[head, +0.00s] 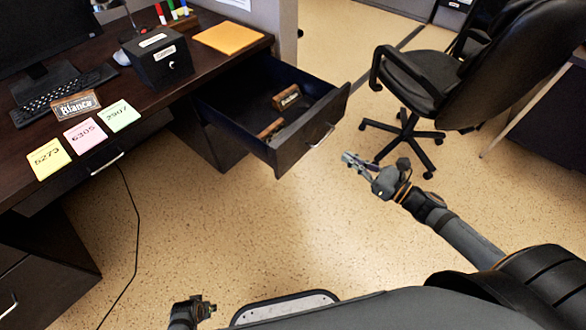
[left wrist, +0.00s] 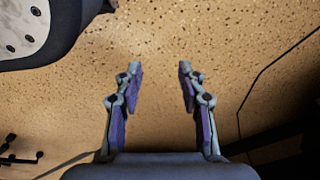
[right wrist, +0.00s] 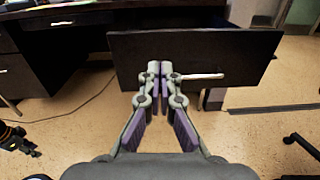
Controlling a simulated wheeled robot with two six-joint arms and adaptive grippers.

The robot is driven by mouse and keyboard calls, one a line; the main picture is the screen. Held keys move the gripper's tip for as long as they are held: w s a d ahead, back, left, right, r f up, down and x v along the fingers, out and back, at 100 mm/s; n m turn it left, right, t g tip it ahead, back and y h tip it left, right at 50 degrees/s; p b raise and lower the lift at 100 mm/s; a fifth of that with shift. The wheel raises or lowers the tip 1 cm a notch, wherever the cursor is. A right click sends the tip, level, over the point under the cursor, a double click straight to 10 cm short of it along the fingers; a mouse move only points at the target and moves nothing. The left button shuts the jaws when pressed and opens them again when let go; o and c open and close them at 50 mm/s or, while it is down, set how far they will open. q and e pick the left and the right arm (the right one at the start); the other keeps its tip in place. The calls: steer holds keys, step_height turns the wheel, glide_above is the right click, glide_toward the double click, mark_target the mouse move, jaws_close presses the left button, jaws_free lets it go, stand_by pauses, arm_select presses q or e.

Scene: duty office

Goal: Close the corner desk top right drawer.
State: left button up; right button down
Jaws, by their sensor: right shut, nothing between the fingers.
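The top right drawer (head: 294,148) of the dark corner desk (head: 110,110) is pulled far out in the head view. Its silver handle (head: 321,136) is on the front panel. Two small brown items lie inside, one a labelled block (head: 287,97). My right gripper (head: 348,158) is shut and empty, just in front of the drawer front and to its right in the head view. In the right wrist view the drawer front (right wrist: 225,60) is straight ahead, with its handle (right wrist: 200,76) right of the shut fingertips (right wrist: 160,66). My left gripper (left wrist: 158,68) is open over bare floor.
A black box (head: 159,57), an orange folder (head: 228,38), a keyboard (head: 62,88), a nameplate (head: 75,106) and sticky notes (head: 86,132) are on the desk. An office chair (head: 420,85) stands right of the drawer. The floor (head: 240,225) in front is clear, apart from a cable (head: 137,235) under the desk.

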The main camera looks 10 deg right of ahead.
steer(key=a+n+y, duration=0.1)
steer(key=b, duration=0.5)
glide_toward(299, 130)
arm_select(q)
steer(key=w+d+r+p, duration=0.1)
steer(key=w+d+r, duration=0.2)
steer(key=r, duration=0.7)
steer(key=shift+w+r+h, duration=0.2)
steer(key=shift+w+h, duration=0.1)
steer(key=shift+w, duration=0.4)
arm_select(e)
steer(key=shift+r+x, duration=0.2)
steer(key=shift+x, duration=3.25)
